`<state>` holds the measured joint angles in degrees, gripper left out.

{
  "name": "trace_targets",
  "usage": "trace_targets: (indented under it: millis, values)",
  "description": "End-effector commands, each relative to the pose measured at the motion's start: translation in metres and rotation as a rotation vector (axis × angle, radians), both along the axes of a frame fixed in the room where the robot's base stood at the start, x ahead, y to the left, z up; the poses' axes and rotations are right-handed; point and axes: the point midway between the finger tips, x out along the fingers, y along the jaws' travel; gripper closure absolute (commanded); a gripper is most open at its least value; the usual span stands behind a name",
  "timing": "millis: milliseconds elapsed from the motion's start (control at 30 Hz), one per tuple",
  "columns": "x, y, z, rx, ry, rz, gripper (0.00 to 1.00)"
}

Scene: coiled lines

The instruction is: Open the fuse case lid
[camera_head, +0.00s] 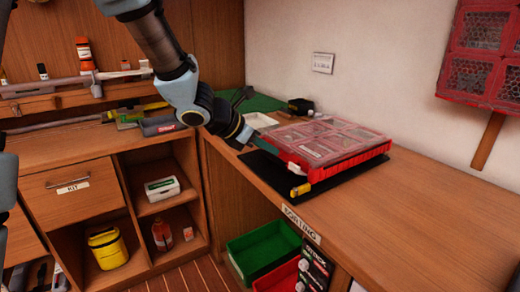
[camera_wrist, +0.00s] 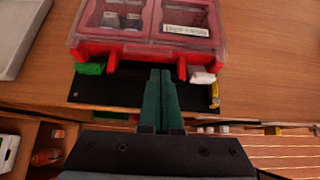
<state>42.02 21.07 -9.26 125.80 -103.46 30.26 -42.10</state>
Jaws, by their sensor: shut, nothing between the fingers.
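The fuse case (camera_head: 330,150) is a flat red case with a clear compartmented lid (camera_head: 318,138). It lies on a black mat (camera_head: 262,164) on the wooden counter, and its lid looks closed. In the wrist view the case's red front edge (camera_wrist: 145,50) spans the top, with a green latch piece (camera_wrist: 90,68) at left and a white one (camera_wrist: 203,77) at right. My gripper (camera_wrist: 160,75) is shut and empty, its green fingers pointing at the middle of the front edge. Whether the fingertips touch the case I cannot tell.
A yellow item (camera_head: 300,190) lies at the mat's front corner. A white tray (camera_head: 262,121) and a black item (camera_head: 300,106) stand behind the case. Green (camera_head: 262,250) and red bins sit below the counter. The counter to the right is clear.

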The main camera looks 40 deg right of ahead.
Motion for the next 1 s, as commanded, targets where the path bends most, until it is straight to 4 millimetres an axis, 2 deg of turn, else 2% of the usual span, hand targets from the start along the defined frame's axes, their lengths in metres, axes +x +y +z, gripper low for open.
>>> trace_targets:
  millis: [33, 133, 400, 767, 867, 1000]
  values:
    - [-0.001, -0.008, -0.011, 0.001, 0.002, -0.002, 1.0]
    - [-0.002, -0.02, -0.019, 0.0, 0.0, -0.004, 1.0]
    - [-0.002, -0.036, -0.029, -0.001, -0.002, -0.003, 1.0]
    - [-0.002, -0.037, -0.028, -0.001, -0.002, -0.003, 1.0]
    - [-0.002, -0.038, -0.023, -0.002, -0.002, -0.003, 1.0]
    - [-0.004, -0.042, -0.007, -0.003, -0.002, -0.003, 1.0]
